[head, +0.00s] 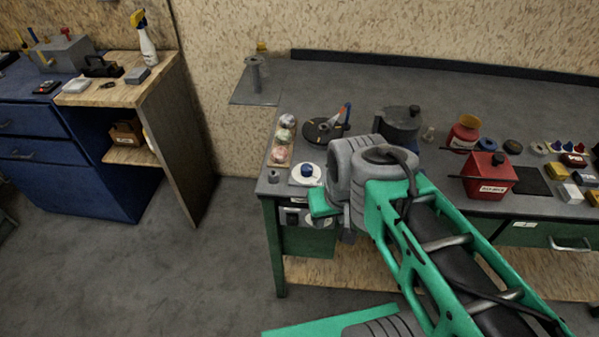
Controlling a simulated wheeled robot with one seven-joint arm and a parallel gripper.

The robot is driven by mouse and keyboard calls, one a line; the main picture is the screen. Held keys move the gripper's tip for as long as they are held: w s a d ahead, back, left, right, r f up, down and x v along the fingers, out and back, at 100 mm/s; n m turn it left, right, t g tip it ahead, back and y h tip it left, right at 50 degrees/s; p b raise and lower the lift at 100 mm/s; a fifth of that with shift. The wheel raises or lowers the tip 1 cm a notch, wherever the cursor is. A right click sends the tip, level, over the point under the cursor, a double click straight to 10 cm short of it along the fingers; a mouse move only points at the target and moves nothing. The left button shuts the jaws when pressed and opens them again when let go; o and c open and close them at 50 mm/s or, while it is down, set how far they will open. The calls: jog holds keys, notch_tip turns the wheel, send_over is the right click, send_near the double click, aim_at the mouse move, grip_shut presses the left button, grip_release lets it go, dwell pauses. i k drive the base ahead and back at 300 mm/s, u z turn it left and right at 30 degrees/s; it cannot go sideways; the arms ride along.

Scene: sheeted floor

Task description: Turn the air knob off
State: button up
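A round white base with a blue knob (307,170) sits on the front left corner of the grey workbench (360,80). A small panel with grey fittings (296,217) is on the bench's front, below that corner. No label is legible, so I cannot tell which one is the air knob, or its setting. My green and grey arm reaches in from the lower right. Its end, my gripper (322,204), is by the bench's front edge, just right of the panel and below the blue knob. The fingers are mostly hidden, so their opening does not show.
A row of small round items (284,137), a dark round dish (325,130), a dark grey pot (401,127) and a red box (489,175) stand on the bench. A blue cabinet (75,185) is at the left. Bare floor (190,270) lies between.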

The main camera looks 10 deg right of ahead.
aim_at(306, 170)
jog(key=u, duration=3)
jog(key=k, duration=0.85)
jog(key=z, duration=0.95)
jog(key=i, duration=1)
jog(key=u, duration=0.05)
